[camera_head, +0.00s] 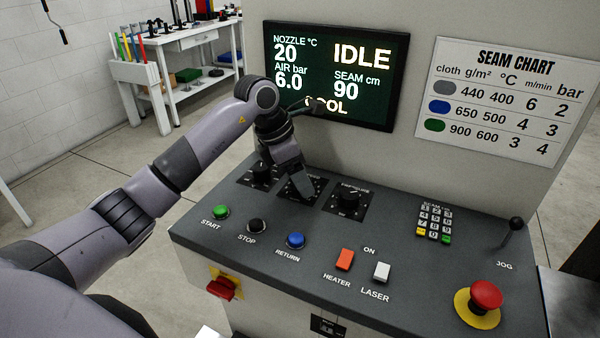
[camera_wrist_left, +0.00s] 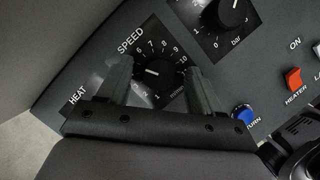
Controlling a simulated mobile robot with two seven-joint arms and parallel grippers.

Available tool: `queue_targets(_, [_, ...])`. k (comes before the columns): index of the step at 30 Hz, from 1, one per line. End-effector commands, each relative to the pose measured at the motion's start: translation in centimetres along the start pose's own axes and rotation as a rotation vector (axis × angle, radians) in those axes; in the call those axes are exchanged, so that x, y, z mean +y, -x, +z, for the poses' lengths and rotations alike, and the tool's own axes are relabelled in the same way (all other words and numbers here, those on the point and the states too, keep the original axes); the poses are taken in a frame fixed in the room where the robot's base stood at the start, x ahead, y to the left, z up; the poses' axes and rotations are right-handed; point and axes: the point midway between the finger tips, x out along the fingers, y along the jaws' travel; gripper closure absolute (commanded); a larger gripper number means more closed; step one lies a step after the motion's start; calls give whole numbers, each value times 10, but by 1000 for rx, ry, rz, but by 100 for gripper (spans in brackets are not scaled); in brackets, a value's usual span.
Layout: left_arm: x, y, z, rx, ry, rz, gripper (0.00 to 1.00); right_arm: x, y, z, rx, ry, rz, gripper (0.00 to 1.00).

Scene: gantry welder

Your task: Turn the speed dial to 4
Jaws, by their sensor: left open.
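The speed dial (camera_wrist_left: 152,73) is a black round knob on a dark plate with a white number scale. Its white mark points toward the left in the left wrist view; the exact number is hard to read. My left gripper (camera_wrist_left: 158,72) is open, with one finger on each side of the knob. I cannot tell whether the fingers touch it. In the head view my left gripper (camera_head: 303,192) reaches down over the middle dial's plate (camera_head: 318,185) and hides most of the dial. My right gripper is not in view.
The heat dial (camera_head: 260,172) is to the left and the pressure dial (camera_head: 349,200) to the right, both close. Green, black and blue buttons (camera_head: 295,240) lie in front. The screen (camera_head: 380,70) reads IDLE. A red stop button (camera_head: 486,294) is at right.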

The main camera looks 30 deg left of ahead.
Motion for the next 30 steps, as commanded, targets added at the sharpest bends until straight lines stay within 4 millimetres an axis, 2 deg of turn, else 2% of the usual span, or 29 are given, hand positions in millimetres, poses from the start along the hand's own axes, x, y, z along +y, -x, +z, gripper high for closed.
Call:
queue_targets(2, [0, 0, 0, 0, 0, 0, 35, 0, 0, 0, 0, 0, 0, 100])
queue_targets(3, [0, 0, 0, 0, 0, 0, 38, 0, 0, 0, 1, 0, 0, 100])
queue_targets(8, [0, 0, 0, 0, 0, 0, 90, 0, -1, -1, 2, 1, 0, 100])
queue_targets(17, [0, 1, 0, 1, 57, 27, 91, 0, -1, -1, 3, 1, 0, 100])
queue_targets(30, [-2, 1, 1, -1, 361, 153, 91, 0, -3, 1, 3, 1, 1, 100])
